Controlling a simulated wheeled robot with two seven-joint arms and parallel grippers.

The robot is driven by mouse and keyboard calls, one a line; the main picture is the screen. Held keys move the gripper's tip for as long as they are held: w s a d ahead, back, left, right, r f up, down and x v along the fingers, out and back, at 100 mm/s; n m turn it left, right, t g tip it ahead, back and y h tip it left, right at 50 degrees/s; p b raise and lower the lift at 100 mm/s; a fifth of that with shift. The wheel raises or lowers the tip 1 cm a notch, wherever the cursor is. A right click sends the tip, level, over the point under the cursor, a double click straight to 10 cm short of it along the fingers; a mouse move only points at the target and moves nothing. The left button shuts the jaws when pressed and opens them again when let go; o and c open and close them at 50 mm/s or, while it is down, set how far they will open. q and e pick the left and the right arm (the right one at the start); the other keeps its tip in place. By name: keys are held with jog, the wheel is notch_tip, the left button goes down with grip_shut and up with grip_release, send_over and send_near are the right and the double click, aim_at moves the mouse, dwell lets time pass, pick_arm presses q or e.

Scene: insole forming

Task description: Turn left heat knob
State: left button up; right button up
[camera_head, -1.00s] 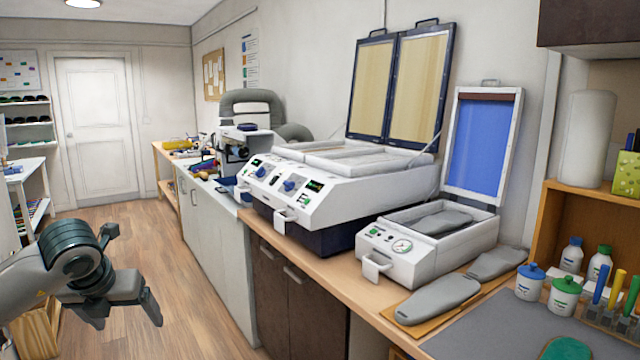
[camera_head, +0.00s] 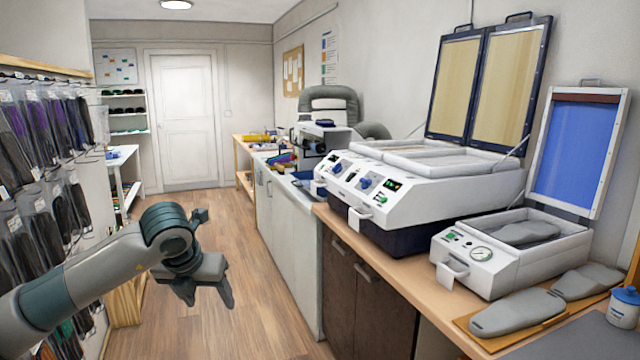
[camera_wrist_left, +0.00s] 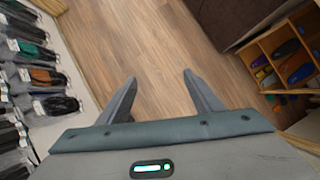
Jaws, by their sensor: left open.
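The white heating machine (camera_head: 430,205) stands on the counter in the head view, with two framed lids raised behind it. Its sloped front panel carries two blue knobs; the left heat knob (camera_head: 337,168) is on the left half and the right knob (camera_head: 364,183) is nearer me. My left gripper (camera_head: 210,297) is open and empty over the floor, left of the counter and well apart from the machine. In the left wrist view its two fingers (camera_wrist_left: 158,88) are spread with only floor between them. My right gripper is not in view.
A smaller white press (camera_head: 510,255) with a blue lid raised sits nearer on the counter. Grey insole forms (camera_head: 515,312) lie in front of it. Packaged goods hang on a rack (camera_head: 35,150) at the left. The wooden floor (camera_head: 265,250) between is free.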

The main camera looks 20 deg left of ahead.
pick_arm(q)
jog(key=d+f+n+h, duration=0.2)
jog(key=d+f+h, duration=0.4)
jog(key=d, duration=0.4)
jog(key=d+f+n+t+h, duration=0.1)
jog(key=d+f+n+h, duration=0.1)
jog(key=d+f+h, duration=0.6)
jog(key=d+f+n+h, duration=0.1)
jog(key=d+f+h, duration=0.3)
jog(key=d, duration=0.8)
jog(key=s+a+f+n+t+y, duration=0.2)
jog(key=a+f+n+y, duration=0.15)
jog(key=f+n, duration=0.45)
jog(key=s+a+f+n+t+y, duration=0.25)
jog(key=f+n+y, duration=0.2)
jog(key=f, duration=0.75)
jog(key=s+a+f+n+t+y, duration=0.1)
jog(key=a+f+n+t+y, duration=0.15)
jog(key=f+n, duration=0.6)
jog(key=s+f+n+g+y, duration=0.2)
jog(key=s+f+g, duration=0.2)
jog(key=s+f, duration=0.8)
jog(key=s+f+n+g+y, duration=0.2)
jog(key=s+f+g, duration=0.1)
jog(key=s+f, duration=1)
jog(key=s+d, duration=0.1)
jog(key=s, duration=0.3)
jog(key=shift+s+n+g+y, duration=0.25)
jog(key=shift+n+g+y, duration=0.1)
jog(key=shift+n+g, duration=0.05)
